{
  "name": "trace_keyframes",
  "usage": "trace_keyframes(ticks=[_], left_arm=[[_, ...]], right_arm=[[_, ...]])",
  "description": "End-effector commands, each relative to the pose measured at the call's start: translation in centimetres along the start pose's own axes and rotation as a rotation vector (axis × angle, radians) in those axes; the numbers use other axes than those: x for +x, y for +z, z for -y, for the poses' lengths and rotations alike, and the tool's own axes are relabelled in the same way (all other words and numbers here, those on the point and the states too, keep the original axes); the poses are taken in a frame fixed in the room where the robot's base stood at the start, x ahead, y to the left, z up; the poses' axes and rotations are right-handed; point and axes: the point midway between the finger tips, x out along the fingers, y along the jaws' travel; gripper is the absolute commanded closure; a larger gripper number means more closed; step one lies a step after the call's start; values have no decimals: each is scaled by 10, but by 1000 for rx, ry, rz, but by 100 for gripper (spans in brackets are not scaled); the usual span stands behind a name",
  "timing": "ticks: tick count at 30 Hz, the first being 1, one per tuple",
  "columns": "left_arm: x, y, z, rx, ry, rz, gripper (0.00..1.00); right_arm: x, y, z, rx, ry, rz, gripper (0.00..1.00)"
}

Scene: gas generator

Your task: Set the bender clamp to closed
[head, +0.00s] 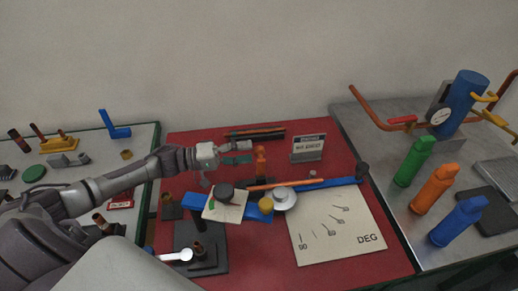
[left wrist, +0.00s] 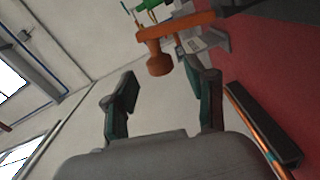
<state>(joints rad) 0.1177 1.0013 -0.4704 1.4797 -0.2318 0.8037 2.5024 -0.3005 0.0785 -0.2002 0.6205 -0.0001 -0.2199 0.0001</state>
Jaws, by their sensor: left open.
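The tube bender is a blue bar (head: 325,192) with a grey round die (head: 285,198) on the red table, and a copper-coloured tube (head: 300,184) lies along it. An orange upright handle (head: 260,160), apparently the clamp's, stands behind the bar; its rounded knob also shows in the left wrist view (left wrist: 158,62), at the end of an orange arm. My left gripper (head: 236,153) is open, just left of the handle. In the wrist view the knob is ahead of and between the open fingers (left wrist: 166,92), not gripped. My right gripper is not in view.
A white dial plate (head: 224,206) with a black knob sits at the bar's left end. A DEG board (head: 345,240) lies in front. A small sign (head: 308,149) and a dark rack (head: 255,134) stand behind. Green, orange and blue bottles (head: 437,188) stand on the right bench.

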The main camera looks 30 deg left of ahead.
Motion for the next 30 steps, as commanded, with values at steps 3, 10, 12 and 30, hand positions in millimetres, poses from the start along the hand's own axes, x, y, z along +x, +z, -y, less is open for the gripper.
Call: trace_keyframes(ticks=[3, 10, 12, 30], left_arm=[[22, 0, -2, 0, 4, 0, 44], [41, 0, 0, 0, 0, -1, 44], [43, 0, 0, 0, -1, -1, 44], [43, 0, 0, 0, -1, -1, 100]], right_arm=[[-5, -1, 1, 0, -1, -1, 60], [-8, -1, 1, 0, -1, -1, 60], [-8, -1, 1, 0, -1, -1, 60], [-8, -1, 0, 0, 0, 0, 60]])
